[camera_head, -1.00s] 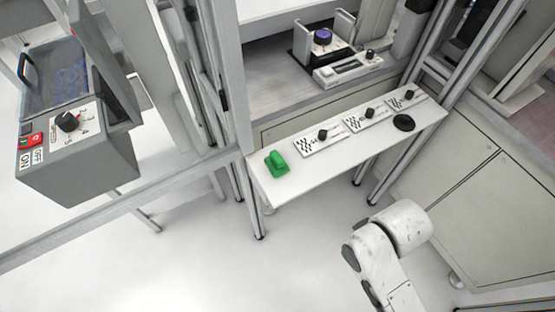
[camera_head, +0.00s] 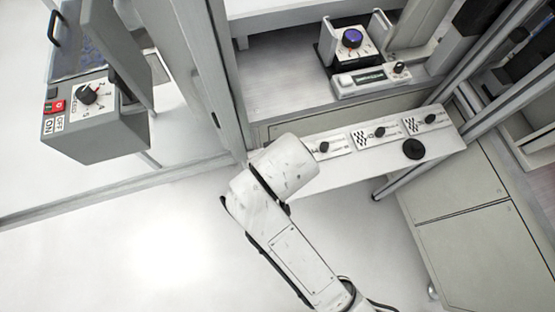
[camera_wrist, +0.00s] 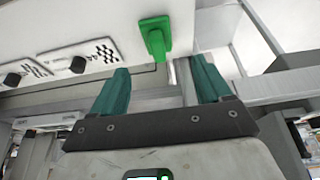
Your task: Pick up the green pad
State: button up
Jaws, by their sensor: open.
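The green pad (camera_wrist: 155,36) shows in the wrist view at the top middle, lying near the end of a white shelf (camera_wrist: 100,22). It has a broad flat part and a raised block. My gripper (camera_wrist: 160,75) is open, with two teal fingers apart and nothing between them. The pad is beyond the fingertips, roughly in line with the gap, and apart from them. In the head view the pad is hidden behind my arm, which covers the left end of the shelf (camera_head: 350,172). My gripper's fingers do not show there.
White panels with black knobs (camera_head: 369,134) and a black round disc (camera_head: 414,149) are on the shelf. A grey control box (camera_head: 90,125) is at the left. Metal posts flank the shelf's left end.

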jog(key=shift+p+x, duration=0.3)
jog(key=shift+x, duration=3.65)
jog(key=shift+w+d, duration=0.1)
jog(key=shift+w, duration=0.05)
jog(key=shift+c, duration=0.3)
jog(key=c, duration=1.1)
jog(key=shift+r, duration=0.15)
jog(key=shift+r, duration=0.6)
jog(key=s+d+r, duration=0.1)
jog(key=s+r, duration=0.3)
jog(key=s+d+r+b, duration=0.1)
jog(key=s+r, duration=0.2)
jog(key=s, duration=0.2)
jog(key=s+d+r, duration=0.1)
jog(key=s+r, duration=0.3)
jog(key=shift+s+d+r, duration=0.25)
jog(key=shift+d+r, duration=0.05)
jog(key=shift+d, duration=0.1)
